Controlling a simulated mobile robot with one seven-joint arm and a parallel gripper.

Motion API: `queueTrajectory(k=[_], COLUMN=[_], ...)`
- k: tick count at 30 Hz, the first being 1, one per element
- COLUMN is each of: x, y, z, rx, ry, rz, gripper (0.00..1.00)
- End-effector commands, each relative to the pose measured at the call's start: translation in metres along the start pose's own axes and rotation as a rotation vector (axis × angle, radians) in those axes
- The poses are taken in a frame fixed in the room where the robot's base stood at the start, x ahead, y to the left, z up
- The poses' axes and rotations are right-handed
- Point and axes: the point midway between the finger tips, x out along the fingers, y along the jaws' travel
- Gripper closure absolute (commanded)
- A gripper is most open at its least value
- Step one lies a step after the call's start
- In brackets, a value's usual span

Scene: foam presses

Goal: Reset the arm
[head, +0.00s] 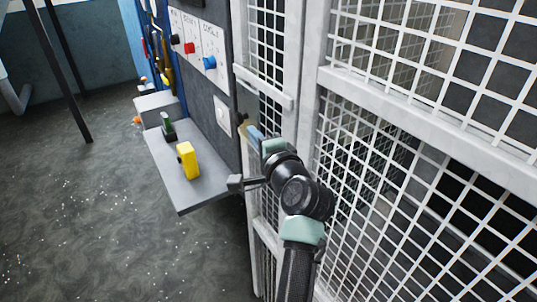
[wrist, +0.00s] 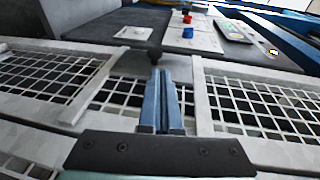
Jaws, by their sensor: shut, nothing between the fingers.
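My gripper (head: 250,130) is at the end of my arm in the head view, in front of the white mesh cage and to the right of the grey shelf. Its blue fingers show in the middle of the wrist view (wrist: 161,75), closed together with nothing between them. They point towards the grey panel wall. A dark knob shows just beyond the fingertips in the wrist view; I cannot tell whether they touch it.
A grey shelf (head: 200,190) holds a yellow block (head: 188,160) and a dark green object (head: 167,126). A panel (head: 198,45) above has black, red and blue knobs. The white mesh cage (head: 430,150) stands close on the right. The floor (head: 90,210) at left is open.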

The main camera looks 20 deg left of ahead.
Motion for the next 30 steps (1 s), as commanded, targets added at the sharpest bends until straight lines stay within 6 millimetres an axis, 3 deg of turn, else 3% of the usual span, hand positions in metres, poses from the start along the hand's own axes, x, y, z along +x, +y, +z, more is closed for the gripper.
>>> queueTrajectory(k=[9, 20, 23, 25, 30], x=[-0.049, -0.067, -0.076, -0.091, -0.161], y=[0.003, -0.001, -0.023, -0.052, -0.151], z=[-0.001, -0.001, -0.011, -0.022, -0.044], rx=[0.001, -0.007, -0.122, -0.28, -0.801], ry=[0.003, 0.005, 0.065, 0.152, 0.491], rz=[0.0, -0.002, -0.036, -0.078, -0.18], gripper=[1.0, 1.0, 1.0, 1.0, 1.0])
